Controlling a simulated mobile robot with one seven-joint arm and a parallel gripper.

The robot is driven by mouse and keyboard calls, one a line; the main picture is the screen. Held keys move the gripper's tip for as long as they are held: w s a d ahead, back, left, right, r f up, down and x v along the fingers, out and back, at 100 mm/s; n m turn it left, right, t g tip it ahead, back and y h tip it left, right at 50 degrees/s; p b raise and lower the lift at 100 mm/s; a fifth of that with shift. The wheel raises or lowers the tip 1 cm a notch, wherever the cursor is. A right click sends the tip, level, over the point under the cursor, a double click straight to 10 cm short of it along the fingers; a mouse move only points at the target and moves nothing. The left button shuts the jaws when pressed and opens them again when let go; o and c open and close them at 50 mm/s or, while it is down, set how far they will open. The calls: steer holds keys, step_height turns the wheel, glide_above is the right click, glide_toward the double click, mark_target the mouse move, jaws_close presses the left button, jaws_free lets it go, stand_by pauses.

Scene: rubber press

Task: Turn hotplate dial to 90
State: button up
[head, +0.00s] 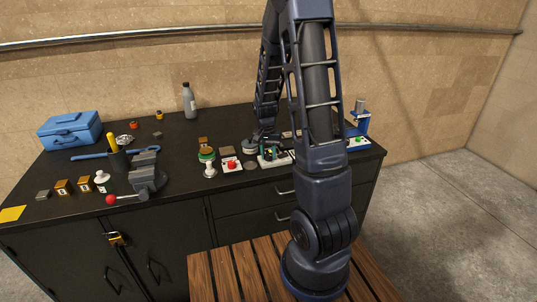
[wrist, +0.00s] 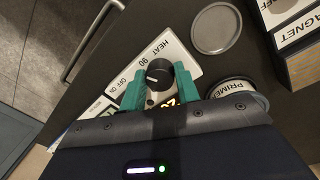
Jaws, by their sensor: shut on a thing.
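The hotplate's black round dial (wrist: 158,71) is in the middle of the wrist view. It sits on a white panel (wrist: 184,56) printed HEAT, 90, ON and OFF. A light pointer mark on the dial is too small to read surely. My gripper (wrist: 159,80) has its green fingers on either side of the dial, shut on it. Orange display digits show partly below the dial, cut off by my gripper. In the head view my gripper (head: 269,153) is over the white hotplate (head: 284,160), and the dial is hidden there.
A grey disc (wrist: 216,29) and a round PRIMER container (wrist: 238,88) are close to the right finger. In the head view a red button box (head: 232,165) stands left of my gripper, and a blue stand (head: 358,125) to the right.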

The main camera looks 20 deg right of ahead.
mark_target(267, 154)
steer(key=shift+m, duration=0.6)
steer(key=o, duration=1)
steer(key=shift+c, duration=0.2)
step_height(267, 154, up, 11)
steer(key=shift+w+a, duration=0.25)
